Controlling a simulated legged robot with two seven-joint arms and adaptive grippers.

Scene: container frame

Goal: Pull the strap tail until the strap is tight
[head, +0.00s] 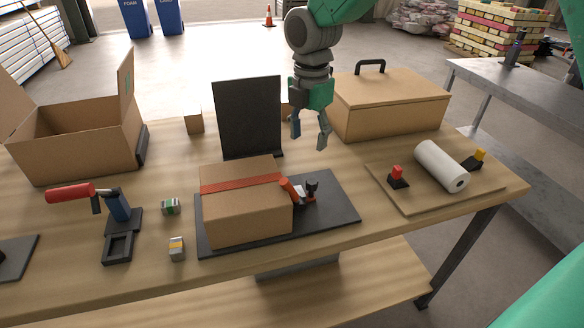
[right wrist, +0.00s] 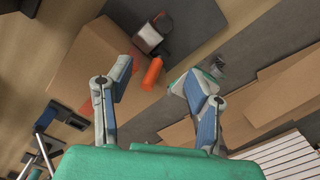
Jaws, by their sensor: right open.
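A cardboard box (head: 245,215) sits on a dark plate (head: 335,205) at the middle of the table. A red strap (head: 235,183) runs across its top. The orange strap tail (head: 288,189) sticks up at the box's right edge, beside a dark and pale buckle (head: 308,192). My right gripper (head: 309,137) is open and empty, pointing down above and behind the tail, apart from it. In the right wrist view the orange tail (right wrist: 152,74) shows between the spread fingers, near the buckle (right wrist: 149,37). My left gripper is not in view.
A black upright panel (head: 247,115) stands behind the box. A closed carton with a handle (head: 390,105) is at the back right, an open carton (head: 75,140) at left. A red-handled tool (head: 95,195) stands left. A board (head: 420,200) holds a white roll (head: 440,167).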

